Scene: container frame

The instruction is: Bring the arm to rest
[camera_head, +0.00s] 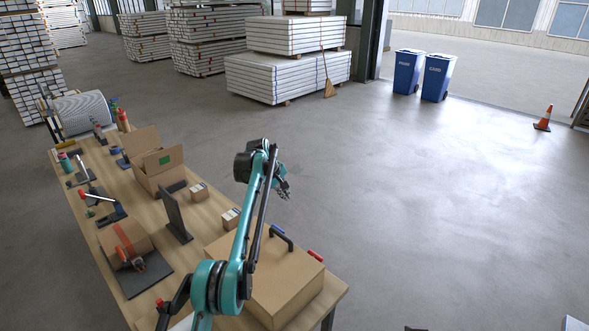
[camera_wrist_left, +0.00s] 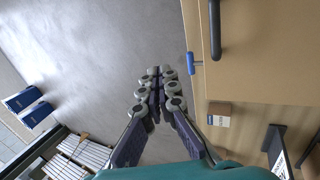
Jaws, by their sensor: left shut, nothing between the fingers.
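My left arm, teal and black, rises over the right side of the workbench in the head view. My left gripper (camera_head: 283,187) hangs in the air beyond the bench's right edge, above the grey floor. In the left wrist view the gripper (camera_wrist_left: 160,72) has its dark jointed fingers drawn together, with nothing between them. It touches no object. My right gripper is not seen in either view.
The wooden workbench (camera_head: 205,213) carries a large cardboard box (camera_head: 290,285) with a black handle, an open carton (camera_head: 160,180), small boxes (camera_head: 231,218) and tools. Blue bins (camera_head: 437,77) and a traffic cone (camera_head: 543,118) stand far off. The floor right of the bench is clear.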

